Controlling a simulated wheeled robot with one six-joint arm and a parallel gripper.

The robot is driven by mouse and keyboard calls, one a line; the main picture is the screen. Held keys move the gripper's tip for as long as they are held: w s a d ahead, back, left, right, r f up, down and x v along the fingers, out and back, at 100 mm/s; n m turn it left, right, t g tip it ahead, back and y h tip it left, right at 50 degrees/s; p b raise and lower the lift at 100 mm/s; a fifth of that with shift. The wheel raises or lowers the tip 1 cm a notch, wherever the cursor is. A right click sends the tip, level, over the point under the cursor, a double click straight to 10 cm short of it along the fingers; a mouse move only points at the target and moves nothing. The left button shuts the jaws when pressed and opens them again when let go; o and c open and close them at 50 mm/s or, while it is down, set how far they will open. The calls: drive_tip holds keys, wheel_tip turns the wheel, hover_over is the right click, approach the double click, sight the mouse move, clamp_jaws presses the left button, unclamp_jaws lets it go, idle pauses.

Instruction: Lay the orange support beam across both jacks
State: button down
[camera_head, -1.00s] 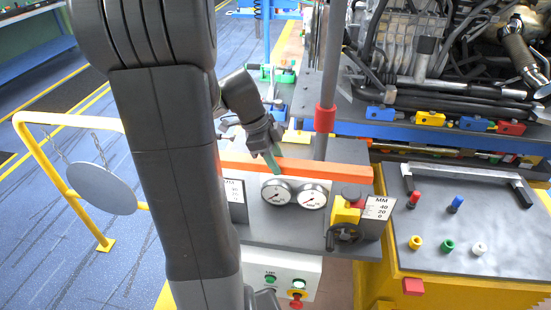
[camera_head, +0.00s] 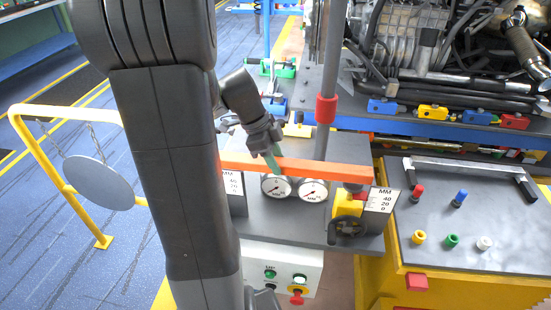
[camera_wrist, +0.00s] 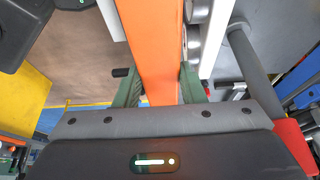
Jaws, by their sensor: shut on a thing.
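The orange support beam (camera_head: 320,172) spans above the grey bench top, running left to right behind two round gauges (camera_head: 294,188). My gripper (camera_head: 273,158) is shut on the beam from above. In the wrist view the beam (camera_wrist: 152,45) passes between the two green fingers (camera_wrist: 160,88). The right jack (camera_head: 347,208), yellow with a black handwheel, stands under the beam's right end; I cannot tell whether they touch. The left jack is hidden behind my arm; only its millimetre scale card (camera_head: 233,190) shows. The right scale card (camera_head: 381,199) stands beside the right jack.
A grey post with a red collar (camera_head: 326,108) rises just behind the beam. A yellow cabinet (camera_head: 470,285) with coloured pegs is at right, an engine (camera_head: 420,50) at back right. A yellow rail with a hanging disc (camera_head: 98,183) stands at left. A control box (camera_head: 285,270) is in front.

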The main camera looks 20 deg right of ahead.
drive_tip(key=shift+f+b, duration=1)
drive_tip(key=shift+b, duration=0.1)
drive_tip(key=c, duration=0.8)
unclamp_jaws()
drive_tip(key=shift+c, duration=0.2)
drive_tip(key=shift+r+p, duration=2)
drive_tip(key=shift+r, duration=1.05)
drive_tip(key=shift+f, duration=0.1)
wheel_tip(320, 180, down, 6)
drive_tip(key=b, duration=0.4)
drive_tip(key=shift+f, duration=0.2)
drive_tip(key=shift+r, duration=0.4)
